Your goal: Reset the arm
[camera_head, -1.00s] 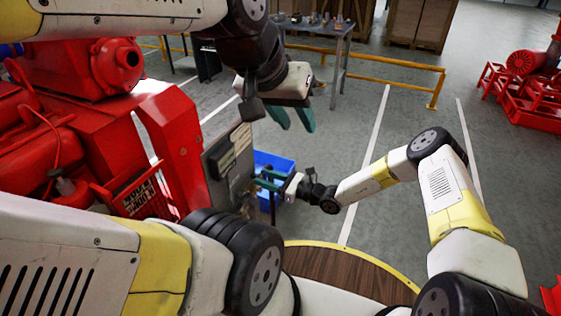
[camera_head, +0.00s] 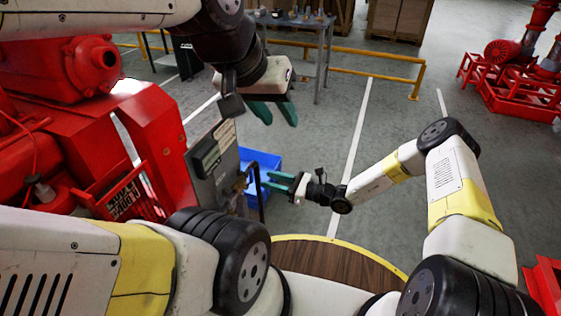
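My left gripper (camera_head: 277,122) hangs from the arm that comes in at the upper left. Its two teal fingers point down, are apart and have nothing between them. My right gripper (camera_head: 266,181) is lower, at mid-picture, with its teal fingers pointing left. They look apart and empty, just right of the grey control panel (camera_head: 210,190). A gap seems to lie between these fingers and the panel, but the depth is hard to judge. The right arm is bent at the elbow.
The red pumpset (camera_head: 165,150) fills the left side. A blue bin (camera_head: 262,160) stands behind the panel. A yellow rail (camera_head: 340,70), a grey table (camera_head: 300,22) and wooden crates (camera_head: 400,18) are at the back. Red pump equipment (camera_head: 510,90) is at right. The central floor is clear.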

